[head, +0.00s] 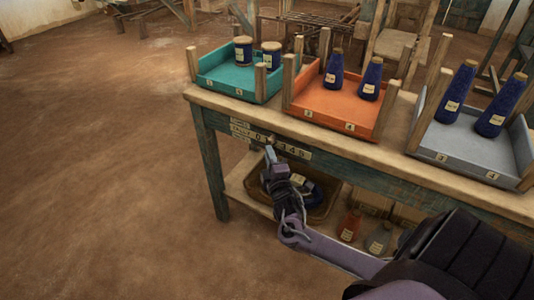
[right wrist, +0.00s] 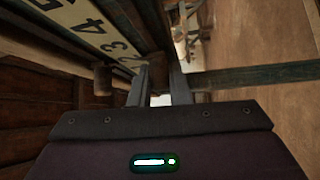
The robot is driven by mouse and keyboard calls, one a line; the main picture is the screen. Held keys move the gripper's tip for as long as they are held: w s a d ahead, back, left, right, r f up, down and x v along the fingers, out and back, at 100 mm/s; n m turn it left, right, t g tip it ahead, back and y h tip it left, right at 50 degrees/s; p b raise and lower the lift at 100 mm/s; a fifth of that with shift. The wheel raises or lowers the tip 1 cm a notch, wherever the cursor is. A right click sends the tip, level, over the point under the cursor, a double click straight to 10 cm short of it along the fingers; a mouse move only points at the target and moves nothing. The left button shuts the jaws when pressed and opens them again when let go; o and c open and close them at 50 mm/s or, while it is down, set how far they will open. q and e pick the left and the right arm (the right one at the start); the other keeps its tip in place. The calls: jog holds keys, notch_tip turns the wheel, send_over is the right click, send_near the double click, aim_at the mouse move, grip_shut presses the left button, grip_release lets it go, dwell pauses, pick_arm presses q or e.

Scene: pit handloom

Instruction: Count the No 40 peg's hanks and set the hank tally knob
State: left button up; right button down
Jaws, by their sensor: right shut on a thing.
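The pale hank tally strip (head: 297,151), marked with a row of numbers, is fixed to the front rail of the blue-green bench. It also shows at the upper left of the right wrist view (right wrist: 85,22). My right gripper (head: 269,153) is at the left part of this strip, shut on the small tally knob, which its fingers mostly hide. In the right wrist view the two fingers (right wrist: 160,86) stand close together beside the rail. I cannot make out a No 40 peg or its hanks. My left gripper is not in view.
On the bench stand a teal tray (head: 222,86), an orange tray (head: 312,116) and a grey tray (head: 455,163), each with two blue bobbins. A basket (head: 325,212) with dark blue items sits on the lower shelf behind my right arm. Open floor lies left.

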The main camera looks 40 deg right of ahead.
jog(key=c, duration=1.3)
grip_release()
jog(key=shift+c, duration=0.2)
jog(key=shift+s+a, duration=0.1)
